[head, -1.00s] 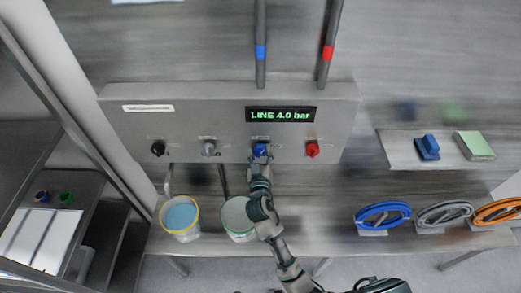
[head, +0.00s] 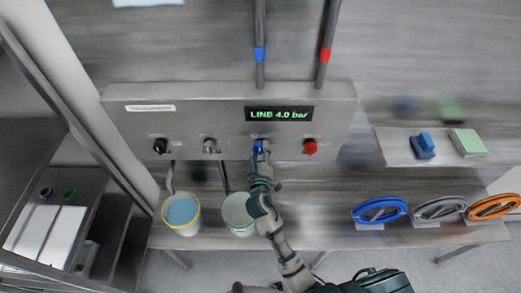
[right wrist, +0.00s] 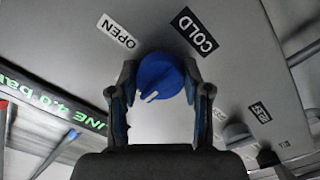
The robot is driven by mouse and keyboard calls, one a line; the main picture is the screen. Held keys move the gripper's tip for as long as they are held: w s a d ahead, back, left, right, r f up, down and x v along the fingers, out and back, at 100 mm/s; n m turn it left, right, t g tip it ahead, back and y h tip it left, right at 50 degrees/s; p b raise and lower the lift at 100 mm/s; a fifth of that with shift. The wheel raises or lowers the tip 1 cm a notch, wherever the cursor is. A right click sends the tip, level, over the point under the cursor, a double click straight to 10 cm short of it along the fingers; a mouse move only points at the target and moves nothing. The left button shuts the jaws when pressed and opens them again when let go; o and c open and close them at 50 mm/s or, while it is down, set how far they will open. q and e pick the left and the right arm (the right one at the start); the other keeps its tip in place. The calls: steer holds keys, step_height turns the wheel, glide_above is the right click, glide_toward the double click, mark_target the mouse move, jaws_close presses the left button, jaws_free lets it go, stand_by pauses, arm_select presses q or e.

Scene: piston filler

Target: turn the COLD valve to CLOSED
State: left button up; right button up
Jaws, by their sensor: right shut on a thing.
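The COLD valve is a blue round knob (head: 257,147) on the front of the grey panel, below the pressure display. In the right wrist view the knob (right wrist: 160,77) sits between the fingers of my right gripper (right wrist: 160,95), which is shut on it. A white pointer line on the knob points toward the lower left of that view. A COLD label (right wrist: 195,32) and an OPEN label (right wrist: 115,31) show beside the knob. No CLOSED label is readable. In the head view my right gripper (head: 261,157) reaches the knob from below. My left gripper is not in view.
A red knob (head: 310,147) is right of the blue one; grey (head: 209,146) and black (head: 160,146) knobs are left. The display (head: 279,114) reads LINE 4.0 bar. Two buckets (head: 181,213) (head: 238,213) stand below.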

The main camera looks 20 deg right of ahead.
steer(key=o, duration=1.2)
steer(key=shift+a, duration=0.1)
steer(key=shift+c, duration=0.2)
steer(key=shift+w, duration=0.1)
steer(key=shift+a, duration=0.1)
steer(key=v, duration=1.2)
